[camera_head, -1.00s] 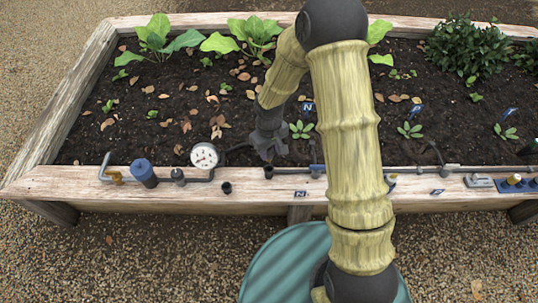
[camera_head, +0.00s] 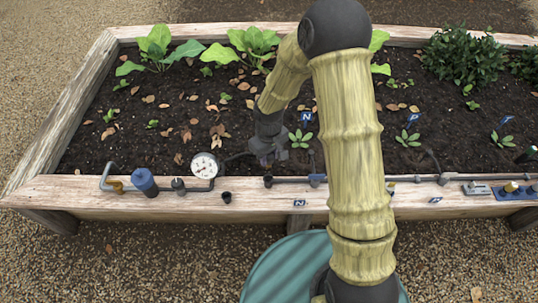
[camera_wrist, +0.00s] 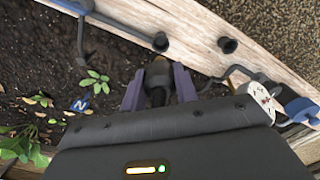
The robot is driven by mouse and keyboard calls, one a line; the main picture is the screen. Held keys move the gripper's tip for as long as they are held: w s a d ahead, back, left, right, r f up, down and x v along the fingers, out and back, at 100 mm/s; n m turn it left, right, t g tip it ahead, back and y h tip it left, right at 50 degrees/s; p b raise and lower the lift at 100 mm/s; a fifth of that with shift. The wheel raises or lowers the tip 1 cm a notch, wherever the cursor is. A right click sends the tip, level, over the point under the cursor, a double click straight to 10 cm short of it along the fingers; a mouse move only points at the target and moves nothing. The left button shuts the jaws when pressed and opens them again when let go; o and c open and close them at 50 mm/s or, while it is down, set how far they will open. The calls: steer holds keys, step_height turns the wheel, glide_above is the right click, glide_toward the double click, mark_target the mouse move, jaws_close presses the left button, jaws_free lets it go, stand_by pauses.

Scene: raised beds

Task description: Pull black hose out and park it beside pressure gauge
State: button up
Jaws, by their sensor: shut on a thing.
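My gripper (camera_head: 267,160) is over the soil just inside the front plank, right of the white-dialled pressure gauge (camera_head: 205,165). In the wrist view its purple fingers (camera_wrist: 158,90) are shut on the dark end of the black hose (camera_wrist: 157,76). The hose also shows in the head view (camera_head: 235,156), curving from beside the gauge to my gripper. A black socket (camera_wrist: 160,42) at a pipe's end lies just beyond the held end, seemingly apart from it; it also shows in the head view (camera_head: 268,181). The gauge is at the right in the wrist view (camera_wrist: 262,97).
A small black cup (camera_head: 226,197) stands on the front plank (camera_head: 250,205) between gauge and socket. A blue-capped fitting (camera_head: 144,181) is left of the gauge. A grey pipe (camera_head: 350,180) runs right along the plank. Seedlings and blue tags (camera_head: 307,118) stand in the soil.

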steer(key=shift+r+p, duration=1.2)
steer(key=shift+r, duration=0.2)
steer(key=shift+a, duration=0.1)
steer(key=s+a, duration=0.2)
steer(key=a, duration=0.5)
steer(key=s+a, duration=0.3)
steer(key=a, duration=0.4)
steer(key=shift+s+a, duration=0.25)
steer(key=shift+a, duration=0.05)
stand_by(0.9)
steer(key=shift+f+b, duration=0.15)
steer(key=shift+b, duration=0.2)
step_height(320, 180, down, 10)
steer(key=b, duration=0.6)
steer(key=shift+f, duration=0.15)
stand_by(1.3)
stand_by(1.0)
